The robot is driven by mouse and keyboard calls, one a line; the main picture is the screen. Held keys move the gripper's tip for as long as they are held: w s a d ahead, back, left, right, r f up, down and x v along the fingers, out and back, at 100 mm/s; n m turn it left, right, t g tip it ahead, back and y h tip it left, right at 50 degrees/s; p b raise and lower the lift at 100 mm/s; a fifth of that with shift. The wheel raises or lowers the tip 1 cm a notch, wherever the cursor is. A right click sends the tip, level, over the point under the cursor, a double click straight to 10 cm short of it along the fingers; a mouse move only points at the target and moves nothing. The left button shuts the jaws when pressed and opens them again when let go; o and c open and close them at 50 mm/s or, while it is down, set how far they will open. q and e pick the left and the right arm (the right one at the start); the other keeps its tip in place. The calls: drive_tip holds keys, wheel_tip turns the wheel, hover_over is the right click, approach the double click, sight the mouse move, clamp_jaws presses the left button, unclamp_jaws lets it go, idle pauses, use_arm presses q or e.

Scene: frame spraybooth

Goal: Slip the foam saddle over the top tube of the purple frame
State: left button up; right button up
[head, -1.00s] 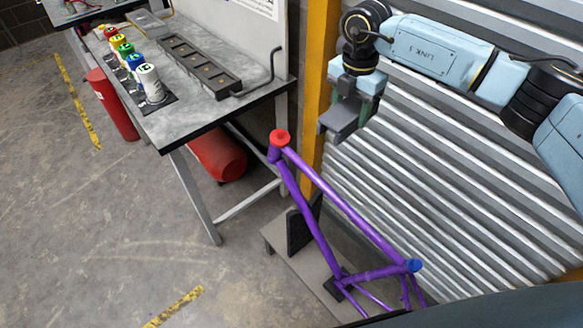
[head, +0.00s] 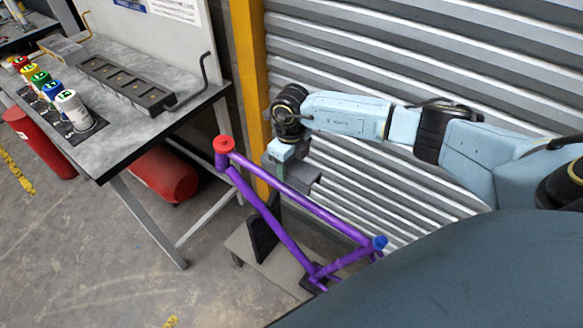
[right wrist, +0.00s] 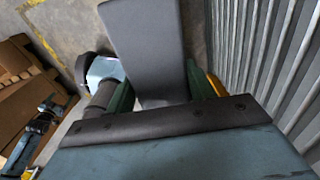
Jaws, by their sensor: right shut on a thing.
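The purple frame (head: 312,208) stands at the lower middle of the head view, with a red cap on its front end and a blue cap on its rear end. Its top tube slopes down to the right. My right gripper (head: 283,160) is shut on the grey foam saddle (head: 303,175), close to the front part of the top tube. The tube crosses in front of the saddle's lower side; I cannot tell whether they touch. In the right wrist view the saddle (right wrist: 146,45) sits between the green fingers (right wrist: 160,92). My left gripper is not in view.
A ribbed metal shutter (head: 400,60) and a yellow post (head: 248,80) stand close behind the frame. A grey bench (head: 120,140) with several paint cans and a dark tray is on the left. A red cylinder (head: 165,172) lies under it. The floor left of the frame's stand is open.

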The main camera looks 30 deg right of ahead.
sight(292, 164)
drive_tip(key=shift+s+f+n, duration=0.1)
drive_tip(key=shift+f+n, duration=0.15)
drive_tip(key=shift+n, duration=0.05)
drive_tip(key=shift+s+d+f, duration=0.1)
drive_tip(key=shift+f+b, duration=3.7)
drive_tip(key=shift+f, duration=0.85)
drive_tip(key=o, duration=1)
drive_tip(key=shift+r, duration=0.1)
wheel_tip(292, 164, up, 13)
drive_tip(key=shift+r+p, duration=0.1)
drive_tip(key=shift+p, duration=0.35)
